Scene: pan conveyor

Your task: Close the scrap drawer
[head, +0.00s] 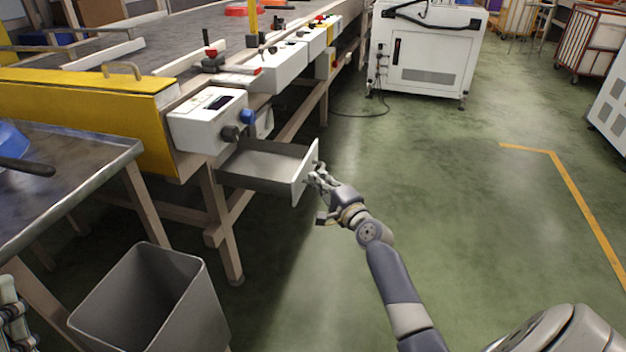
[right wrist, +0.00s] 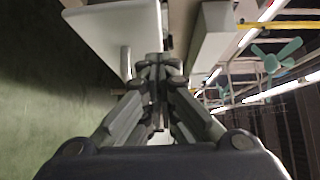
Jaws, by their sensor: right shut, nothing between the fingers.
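The scrap drawer (head: 262,163) is pulled out from under the conveyor bench in the head view. It is a grey tray with a pale front panel (head: 306,172). My right gripper (head: 316,175) is shut and empty at the outer face of that panel; I cannot tell whether it touches. In the right wrist view the shut fingers (right wrist: 158,70) are beside the pale panel (right wrist: 115,30) and a short upright bar (right wrist: 126,63), likely its handle. In the head view, part of my left gripper (head: 12,310) shows at the lower left edge, and its fingertips are not clear.
A white control box (head: 208,120) with a blue knob sits above the drawer. Wooden legs (head: 222,225) stand below it. A grey bin (head: 150,300) and a metal table (head: 70,170) are at the left. The green floor (head: 450,200) to the right is clear.

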